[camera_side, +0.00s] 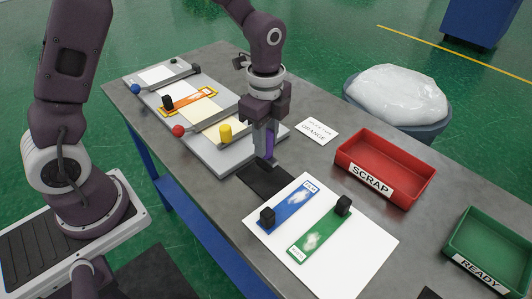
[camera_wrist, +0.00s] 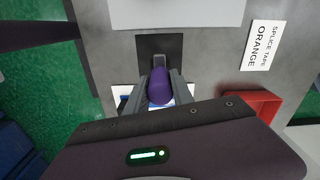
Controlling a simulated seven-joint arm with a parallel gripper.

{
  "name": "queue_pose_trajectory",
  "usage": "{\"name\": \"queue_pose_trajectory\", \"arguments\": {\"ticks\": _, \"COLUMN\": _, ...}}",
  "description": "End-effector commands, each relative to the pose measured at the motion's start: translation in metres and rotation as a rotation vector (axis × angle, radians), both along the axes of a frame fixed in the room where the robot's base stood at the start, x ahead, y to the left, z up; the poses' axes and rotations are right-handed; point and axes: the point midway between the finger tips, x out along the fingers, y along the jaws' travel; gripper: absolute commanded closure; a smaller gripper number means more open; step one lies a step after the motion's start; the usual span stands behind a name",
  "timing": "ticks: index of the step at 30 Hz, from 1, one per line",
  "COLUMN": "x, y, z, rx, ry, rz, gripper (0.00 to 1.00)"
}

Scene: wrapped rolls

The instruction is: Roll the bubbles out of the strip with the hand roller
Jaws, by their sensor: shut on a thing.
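My gripper (camera_side: 265,152) is shut on the purple handle of the hand roller (camera_side: 270,143), above or at a black pad (camera_side: 266,180). The purple handle also shows between my fingers in the wrist view (camera_wrist: 160,87); the roller's working end is hard to make out. An orange strip (camera_side: 200,98) with a yellow border lies across the grey splicing board (camera_side: 210,155), with a black block (camera_side: 167,101) at its left end. A blue strip (camera_side: 285,212) and a green strip (camera_side: 322,240), each with a whitish patch and black block, lie on a white sheet (camera_side: 355,258).
A card (camera_side: 317,131) reads "SPLICE TAPE ORANGE". A red SCRAP tray (camera_side: 388,160) and a green READY tray (camera_side: 490,240) stand at the right.

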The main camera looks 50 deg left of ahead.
Motion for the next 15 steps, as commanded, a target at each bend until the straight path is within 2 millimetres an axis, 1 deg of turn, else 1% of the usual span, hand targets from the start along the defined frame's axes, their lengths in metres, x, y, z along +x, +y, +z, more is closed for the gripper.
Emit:
{"name": "queue_pose_trajectory", "arguments": {"ticks": 1, "x": 0.002, "y": 0.0, "z": 0.015, "rx": -0.001, "ry": -0.008, "rz": 0.0, "gripper": 1.0}}
{"name": "queue_pose_trajectory", "arguments": {"ticks": 3, "x": 0.001, "y": 0.0, "z": 0.032, "rx": -0.001, "ry": -0.007, "rz": 0.0, "gripper": 1.0}}
{"name": "queue_pose_trajectory", "arguments": {"ticks": 6, "x": 0.001, "y": 0.0, "z": 0.051, "rx": 0.0, "ry": -0.005, "rz": 0.001, "gripper": 1.0}}
{"name": "queue_pose_trajectory", "arguments": {"ticks": 8, "x": 0.002, "y": 0.003, "z": 0.058, "rx": -0.001, "ry": -0.001, "rz": 0.01, "gripper": 1.0}}
{"name": "queue_pose_trajectory", "arguments": {"ticks": 9, "x": 0.005, "y": 0.008, "z": 0.061, "rx": -0.002, "ry": 0.0, "rz": 0.024, "gripper": 1.0}}
{"name": "queue_pose_trajectory", "arguments": {"ticks": 11, "x": 0.012, "y": 0.02, "z": 0.064, "rx": -0.005, "ry": 0.004, "rz": 0.057, "gripper": 1.0}}
{"name": "queue_pose_trajectory", "arguments": {"ticks": 14, "x": 0.028, "y": 0.054, "z": 0.063, "rx": -0.012, "ry": 0.013, "rz": 0.146, "gripper": 1.0}}
{"name": "queue_pose_trajectory", "arguments": {"ticks": 15, "x": 0.035, "y": 0.071, "z": 0.063, "rx": -0.015, "ry": 0.014, "rz": 0.188, "gripper": 1.0}}
